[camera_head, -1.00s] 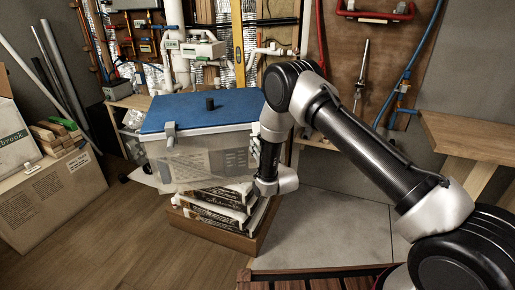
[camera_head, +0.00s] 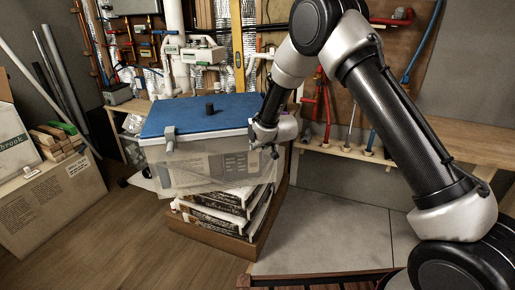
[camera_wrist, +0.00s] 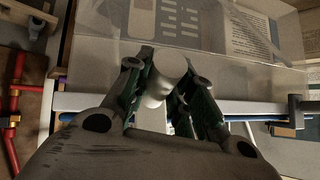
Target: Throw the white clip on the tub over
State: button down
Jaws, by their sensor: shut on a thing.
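The tub (camera_head: 205,168) is a clear plastic box with a blue lid (camera_head: 205,114) and a pale rim, standing on a stack of bags. One pale clip (camera_head: 170,138) shows on its front-left side, over the rim. My gripper (camera_head: 262,148) is at the tub's right end, at rim height. In the wrist view, a white clip (camera_wrist: 165,78) sits between the two fingers of my gripper (camera_wrist: 172,80), which are shut on it, beside the clear wall and the rim. In the head view this clip is hidden behind my gripper.
The bags (camera_head: 225,207) rest in a shallow wooden tray (camera_head: 210,235). A cardboard box (camera_head: 55,205) stands at left. Pipes and a wooden ledge are behind. Floor tiles at right are clear.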

jog(key=shift+w+r+g+h, duration=0.35)
jog(key=shift+r+g, duration=0.25)
jog(key=shift+g, duration=0.1)
jog(key=shift+w+a+r+g, duration=0.15)
jog(key=shift+r+g, duration=0.35)
jog(key=shift+g, duration=0.7)
jog(key=c, duration=1.2)
grip_release()
jog(key=v, duration=1.2)
jog(key=shift+a, duration=0.1)
